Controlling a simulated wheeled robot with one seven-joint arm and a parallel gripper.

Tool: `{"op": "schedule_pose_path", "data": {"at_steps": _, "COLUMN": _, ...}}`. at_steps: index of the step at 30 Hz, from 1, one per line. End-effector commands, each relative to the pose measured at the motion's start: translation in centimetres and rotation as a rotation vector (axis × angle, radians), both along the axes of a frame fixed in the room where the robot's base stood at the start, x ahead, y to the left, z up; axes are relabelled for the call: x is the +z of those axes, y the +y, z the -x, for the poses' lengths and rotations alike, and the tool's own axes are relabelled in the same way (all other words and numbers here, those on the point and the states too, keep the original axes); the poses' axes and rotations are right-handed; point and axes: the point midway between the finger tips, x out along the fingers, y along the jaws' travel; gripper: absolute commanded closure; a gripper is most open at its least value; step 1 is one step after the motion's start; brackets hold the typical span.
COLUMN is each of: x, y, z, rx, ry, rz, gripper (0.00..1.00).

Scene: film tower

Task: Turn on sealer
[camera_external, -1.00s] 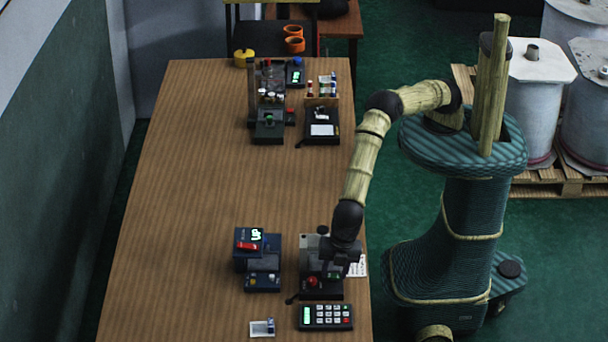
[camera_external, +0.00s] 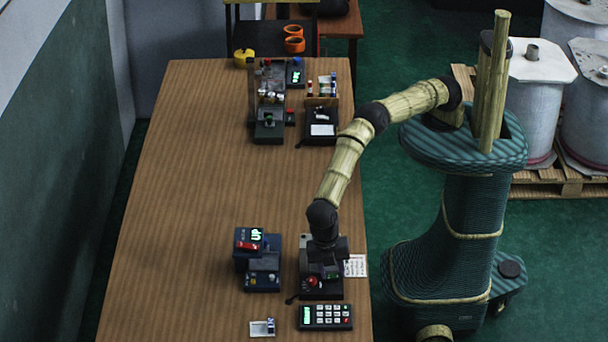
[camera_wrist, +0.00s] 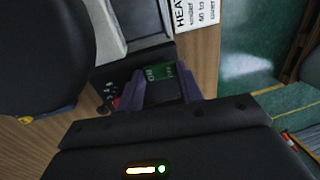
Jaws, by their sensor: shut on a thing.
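The sealer, which I take to be the dark machine with a red knob (camera_external: 311,281), stands near the table's right edge. Its near part shows a small green patch (camera_external: 332,276). My gripper (camera_external: 326,244) is over its back part, and the arm hides much of the machine. In the wrist view, my gripper's purple-grey fingers (camera_wrist: 170,92) are close together at a green label (camera_wrist: 158,72) with pale letters. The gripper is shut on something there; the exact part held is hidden.
A blue machine (camera_external: 262,281) with a green "UP" display stands left of the sealer. A keypad (camera_external: 325,317) and a small white tray (camera_external: 260,329) lie in front. A white printed card (camera_external: 355,267) is at the right. The table's middle (camera_external: 210,180) is clear.

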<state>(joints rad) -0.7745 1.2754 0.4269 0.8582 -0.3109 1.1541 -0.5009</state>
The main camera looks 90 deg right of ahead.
Motion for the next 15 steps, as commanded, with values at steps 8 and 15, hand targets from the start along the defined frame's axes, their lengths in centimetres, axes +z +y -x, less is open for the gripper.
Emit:
{"op": "schedule_pose_path", "data": {"at_steps": 8, "x": 0.10, "y": 0.07, "z": -0.03, "rx": 0.000, "ry": -0.001, "rz": -0.003, "gripper": 0.56}}
{"op": "schedule_pose_path", "data": {"at_steps": 15, "x": 0.06, "y": 0.05, "z": 0.00, "rx": 0.000, "ry": -0.001, "rz": -0.002, "gripper": 0.42}}
